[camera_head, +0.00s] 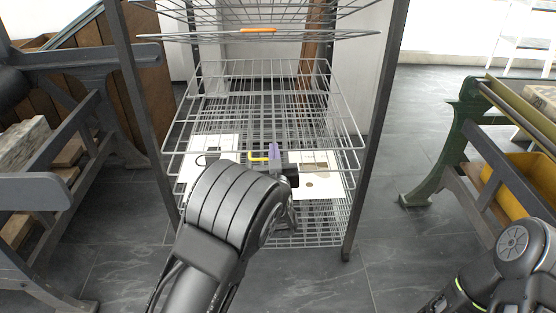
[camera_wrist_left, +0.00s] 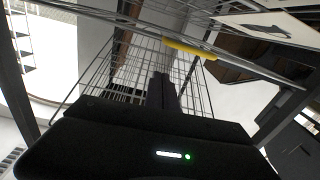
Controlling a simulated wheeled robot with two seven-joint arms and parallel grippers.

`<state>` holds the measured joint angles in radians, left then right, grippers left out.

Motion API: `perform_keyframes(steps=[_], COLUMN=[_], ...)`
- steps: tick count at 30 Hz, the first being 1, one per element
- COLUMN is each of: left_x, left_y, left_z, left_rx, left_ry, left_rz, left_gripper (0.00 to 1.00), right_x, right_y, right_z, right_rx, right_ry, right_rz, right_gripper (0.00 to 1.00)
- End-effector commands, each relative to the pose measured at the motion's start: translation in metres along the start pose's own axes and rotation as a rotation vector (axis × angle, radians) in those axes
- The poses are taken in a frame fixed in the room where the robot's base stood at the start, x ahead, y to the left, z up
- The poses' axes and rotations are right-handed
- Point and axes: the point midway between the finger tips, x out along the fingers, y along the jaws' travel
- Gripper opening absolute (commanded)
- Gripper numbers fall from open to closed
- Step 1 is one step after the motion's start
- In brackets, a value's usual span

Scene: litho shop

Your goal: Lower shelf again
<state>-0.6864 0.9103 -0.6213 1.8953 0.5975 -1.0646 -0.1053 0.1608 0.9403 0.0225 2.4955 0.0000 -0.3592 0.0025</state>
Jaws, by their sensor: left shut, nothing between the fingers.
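A wire rack with dark posts stands ahead in the head view. Its lower shelf (camera_head: 345,128) carries a yellow handle-like piece (camera_head: 259,158) and a purple piece (camera_head: 273,151) at the front edge. White sheets lie there, one at left (camera_head: 222,143) and one at right (camera_head: 318,188). My left gripper (camera_head: 288,183) is at the front of this shelf, largely hidden by my own wrist. In the left wrist view its fingers (camera_wrist_left: 161,90) are shut and empty, below the yellow piece (camera_wrist_left: 190,49). A sheet with a dark mark (camera_wrist_left: 262,27) shows there too. My right gripper is out of view.
A higher wire shelf (camera_head: 340,36) has an orange piece (camera_head: 258,30) on its front edge. A grey-framed bench (camera_head: 60,55) stands left, a green-legged press (camera_head: 440,155) with a yellow bin (camera_head: 520,185) right. Floor between rack and press is clear.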

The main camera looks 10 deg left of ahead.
Motion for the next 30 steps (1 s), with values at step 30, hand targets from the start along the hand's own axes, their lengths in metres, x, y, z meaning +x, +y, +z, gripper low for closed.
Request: perform_keyframes(steps=[30], left_x=[-0.085], left_y=[0.001], left_z=[0.024], left_rx=[-0.001], left_ry=[0.0], left_rz=[0.006], left_gripper=[0.0], right_x=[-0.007], right_y=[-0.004], right_z=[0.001], right_rx=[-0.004], right_ry=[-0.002], right_rz=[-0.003], right_gripper=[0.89])
